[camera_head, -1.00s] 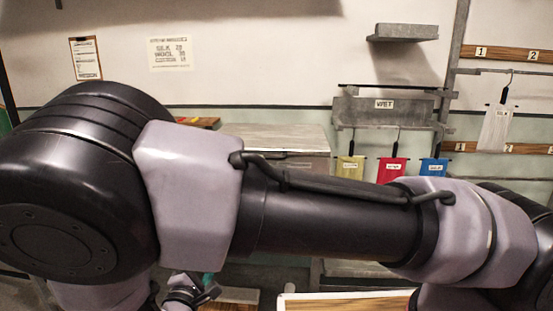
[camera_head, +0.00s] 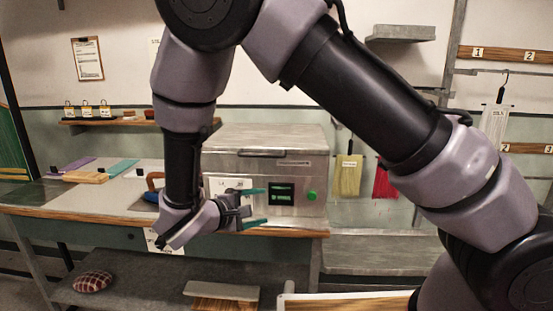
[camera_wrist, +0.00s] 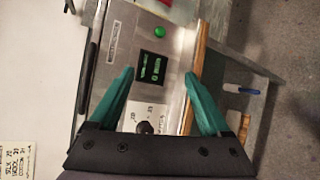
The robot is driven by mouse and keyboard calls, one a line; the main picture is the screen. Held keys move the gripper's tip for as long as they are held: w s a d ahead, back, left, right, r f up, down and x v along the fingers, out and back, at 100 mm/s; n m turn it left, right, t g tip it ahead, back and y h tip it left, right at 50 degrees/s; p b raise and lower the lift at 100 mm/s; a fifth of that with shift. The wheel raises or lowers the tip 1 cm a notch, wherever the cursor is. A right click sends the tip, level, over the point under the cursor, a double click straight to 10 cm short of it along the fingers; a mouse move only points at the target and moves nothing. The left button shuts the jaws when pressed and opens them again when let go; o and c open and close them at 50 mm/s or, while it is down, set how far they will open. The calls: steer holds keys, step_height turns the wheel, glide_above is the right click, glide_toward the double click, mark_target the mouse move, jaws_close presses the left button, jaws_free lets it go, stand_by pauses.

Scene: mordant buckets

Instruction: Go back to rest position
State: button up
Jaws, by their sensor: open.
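My gripper (camera_head: 262,207) has its two teal fingers apart with nothing between them. In the head view it hangs in front of a grey metal machine (camera_head: 235,138) at the right end of the workbench. In the wrist view, my gripper (camera_wrist: 165,95) points toward the machine's front (camera_wrist: 115,20), with its lit display (camera_wrist: 152,67) and green button (camera_wrist: 160,32) beyond the fingertips. A dark knob shows between the fingers there. I cannot tell the exact gap between fingers and machine. My arm covers part of the bench and wall.
The workbench (camera_head: 120,205) holds an iron (camera_head: 153,187) and coloured folded cloths. A lower shelf (camera_head: 130,275) holds a checked cushion (camera_head: 93,282). A yellow cloth (camera_head: 347,176) and a red cloth (camera_head: 384,182) hang at right. A wooden-edged surface (camera_head: 345,302) lies in front.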

steer(key=d+r+m+g+y, duration=0.2)
steer(key=d+r+m+g, duration=0.35)
steer(key=d, duration=0.35)
steer(key=d+r+m+g+y, duration=0.1)
steer(key=d+r+m+g, duration=0.3)
steer(key=d+r, duration=0.45)
steer(key=s+d+r+m+t+y, duration=0.5)
steer(key=s+d+r+m+y, duration=0.2)
steer(key=d+r, duration=0.5)
step_height(320, 180, up, 2)
steer(key=shift+s+m+y, duration=0.4)
steer(key=shift+s+m, duration=0.5)
steer(key=shift+m, duration=0.05)
